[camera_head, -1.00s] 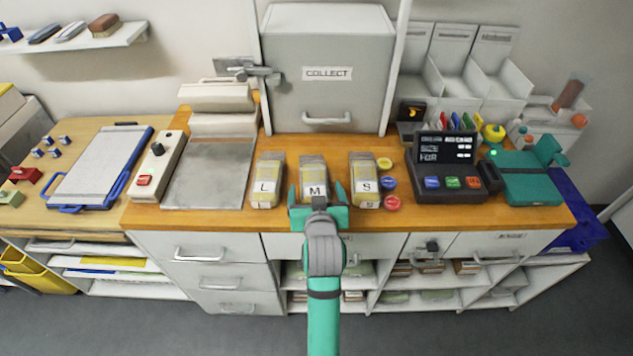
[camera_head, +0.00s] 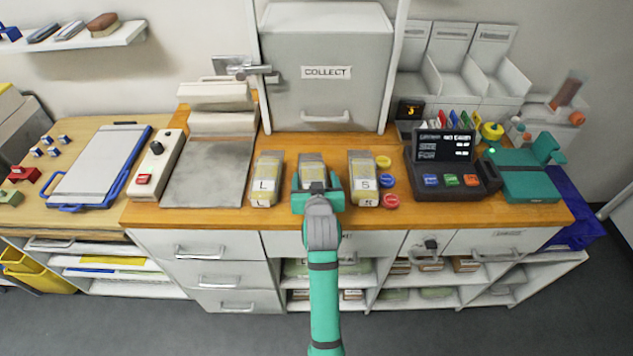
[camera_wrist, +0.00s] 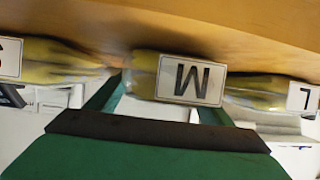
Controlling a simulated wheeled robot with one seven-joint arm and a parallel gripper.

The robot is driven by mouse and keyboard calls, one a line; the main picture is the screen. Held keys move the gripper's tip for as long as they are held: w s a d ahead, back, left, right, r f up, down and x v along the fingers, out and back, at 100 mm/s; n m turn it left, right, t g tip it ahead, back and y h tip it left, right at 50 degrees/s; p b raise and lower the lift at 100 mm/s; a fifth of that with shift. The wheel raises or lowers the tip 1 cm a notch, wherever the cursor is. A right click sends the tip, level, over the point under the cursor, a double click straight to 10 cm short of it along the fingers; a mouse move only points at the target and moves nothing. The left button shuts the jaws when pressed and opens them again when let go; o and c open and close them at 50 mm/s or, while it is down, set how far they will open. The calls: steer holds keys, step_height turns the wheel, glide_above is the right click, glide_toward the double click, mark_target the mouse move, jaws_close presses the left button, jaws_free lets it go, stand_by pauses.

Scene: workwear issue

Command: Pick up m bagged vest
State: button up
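The M bagged vest (camera_head: 312,167) is a yellowish clear pack standing on the wooden counter, between the L bagged vest (camera_head: 266,178) and the S bagged vest (camera_head: 362,178). My gripper (camera_head: 318,192) is at its front and hides its label in the head view. In the wrist view, the M bagged vest (camera_wrist: 178,78) shows its white label upside down. My green fingers (camera_wrist: 160,105) are apart, one toward each side of the pack. The gripper looks open; I cannot tell whether either finger touches the pack.
The L pack (camera_wrist: 262,92) and S pack (camera_wrist: 50,62) stand close on either side. Red, blue and yellow discs (camera_head: 390,201) lie right of S. A dark keypad terminal (camera_head: 448,170) is farther right. The grey COLLECT cabinet (camera_head: 327,95) stands behind.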

steer(key=shift+a, duration=0.2)
steer(key=c, duration=0.8)
steer(key=shift+o, duration=0.2)
steer(key=shift+a+r, duration=0.1)
steer(key=shift+a, duration=0.05)
